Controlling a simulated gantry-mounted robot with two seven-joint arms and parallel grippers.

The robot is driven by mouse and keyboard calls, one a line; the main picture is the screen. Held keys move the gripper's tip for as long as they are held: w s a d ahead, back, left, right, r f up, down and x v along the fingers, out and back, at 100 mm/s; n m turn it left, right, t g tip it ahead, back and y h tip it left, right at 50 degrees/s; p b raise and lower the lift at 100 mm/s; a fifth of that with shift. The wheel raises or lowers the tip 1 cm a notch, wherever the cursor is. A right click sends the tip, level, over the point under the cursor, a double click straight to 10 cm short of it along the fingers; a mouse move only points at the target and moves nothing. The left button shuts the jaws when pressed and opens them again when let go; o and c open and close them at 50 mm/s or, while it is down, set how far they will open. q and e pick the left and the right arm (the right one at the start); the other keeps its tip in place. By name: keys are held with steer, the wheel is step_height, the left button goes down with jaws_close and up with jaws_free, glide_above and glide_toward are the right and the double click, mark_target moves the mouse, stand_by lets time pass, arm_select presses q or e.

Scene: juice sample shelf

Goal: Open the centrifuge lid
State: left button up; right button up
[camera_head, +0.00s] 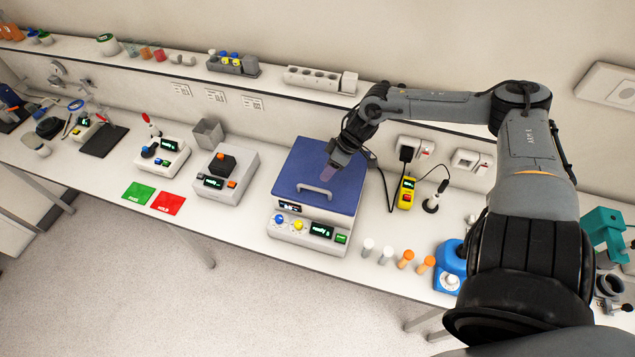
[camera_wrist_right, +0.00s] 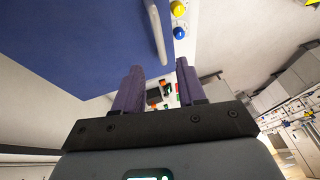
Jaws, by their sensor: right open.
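The centrifuge (camera_head: 284,226) is a white box with a closed blue lid (camera_head: 325,165) and a pale handle (camera_head: 314,190) near the lid's front edge. Its front panel has a blue knob, a yellow knob and a lit green display. My right gripper (camera_head: 328,175) is over the lid, above and behind the handle. In the right wrist view its two purple fingers (camera_wrist_right: 160,92) are apart with nothing between them. The handle (camera_wrist_right: 157,32) lies beyond the fingertips there, and the blue lid (camera_wrist_right: 75,40) fills the upper left. My left gripper is out of view.
White-capped and orange-capped tubes (camera_head: 406,259) stand right of the centrifuge, by a blue device (camera_head: 449,265). A yellow device (camera_head: 405,193) with a cable is behind them. A grey device (camera_head: 221,175) stands to the left. A shelf (camera_head: 180,70) runs along the wall.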

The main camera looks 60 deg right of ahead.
mark_target(318, 184)
steer(key=b+x, duration=0.5)
steer(key=b, duration=0.1)
steer(key=shift+w+f, duration=0.2)
steer(key=shift+f, duration=0.15)
steer(key=shift+x, duration=1.15)
steer(key=shift+a, duration=0.1)
jaws_close()
